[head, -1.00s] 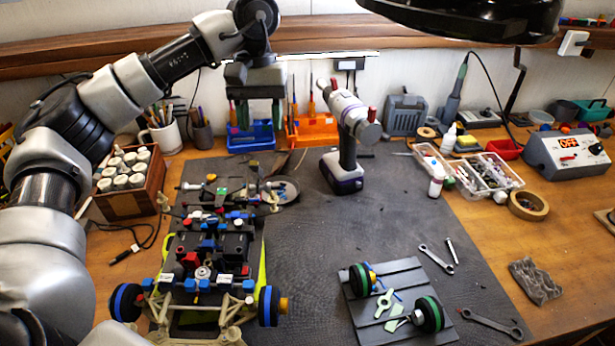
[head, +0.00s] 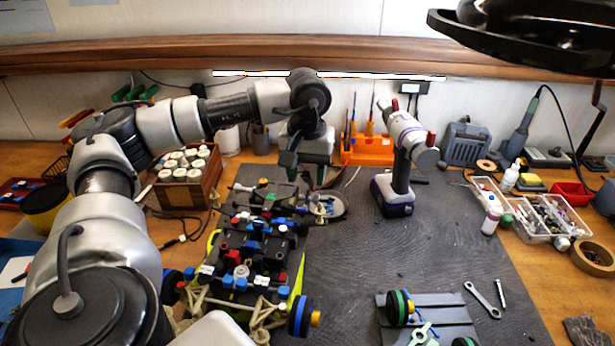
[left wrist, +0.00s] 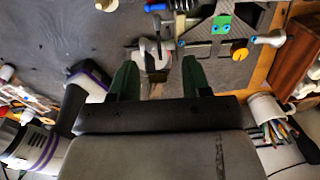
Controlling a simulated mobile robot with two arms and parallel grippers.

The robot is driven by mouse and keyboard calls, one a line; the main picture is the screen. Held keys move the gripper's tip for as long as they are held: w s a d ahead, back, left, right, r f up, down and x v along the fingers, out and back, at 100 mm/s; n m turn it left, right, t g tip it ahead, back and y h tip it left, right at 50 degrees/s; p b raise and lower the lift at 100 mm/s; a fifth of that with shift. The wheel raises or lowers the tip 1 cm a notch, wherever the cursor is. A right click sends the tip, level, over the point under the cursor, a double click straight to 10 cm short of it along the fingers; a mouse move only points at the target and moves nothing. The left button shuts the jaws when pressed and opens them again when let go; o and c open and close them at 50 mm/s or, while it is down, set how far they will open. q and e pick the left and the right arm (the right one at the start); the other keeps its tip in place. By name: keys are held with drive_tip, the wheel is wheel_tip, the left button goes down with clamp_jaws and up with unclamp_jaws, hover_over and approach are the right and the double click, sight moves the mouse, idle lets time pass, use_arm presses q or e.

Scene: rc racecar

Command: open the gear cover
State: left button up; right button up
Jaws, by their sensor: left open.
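The RC car (head: 250,250) stands on the dark mat, with blue, red and black parts along its chassis. My left gripper (head: 306,176) is above the car's far end, pointing down, its fingers partly hard to make out. In the left wrist view its two green fingers (left wrist: 159,80) are apart. A light grey rounded part (left wrist: 152,54), possibly the gear cover, shows between and just beyond the fingertips; I cannot tell whether they touch it. A green square piece (left wrist: 222,24) and a yellow knob (left wrist: 240,51) sit beside it on the car. My right gripper is out of view.
A round dish (head: 331,207) lies just right of the car's far end. A cordless driver (head: 398,165) stands to the right. A wooden box of white-capped jars (head: 188,180) stands to the left. The mat's middle right is clear.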

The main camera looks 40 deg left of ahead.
use_arm(q)
drive_tip(key=shift+f, duration=0.85)
drive_tip(key=shift+c, duration=0.5)
clamp_jaws()
